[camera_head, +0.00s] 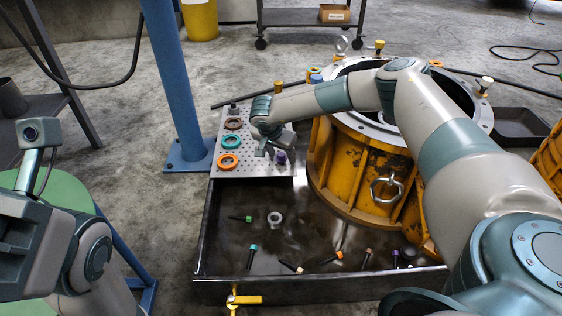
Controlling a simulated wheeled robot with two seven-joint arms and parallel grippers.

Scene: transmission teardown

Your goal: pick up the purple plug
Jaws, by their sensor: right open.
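The purple plug (281,157) stands at the right front corner of the perforated plate (233,171). My right gripper (269,149) is just to the left of and behind the plug. It is open, with nothing seen between its fingers. Whether a finger touches the plug is too small to tell. My left arm shows at the lower left, but its fingers are not visible.
Orange, teal and brown rings lie on the plate, left of my right gripper. The yellow housing (350,170) stands close on the right. The dark tray (225,262) in front holds several loose bolts and a ring. A blue post (172,75) rises at the left.

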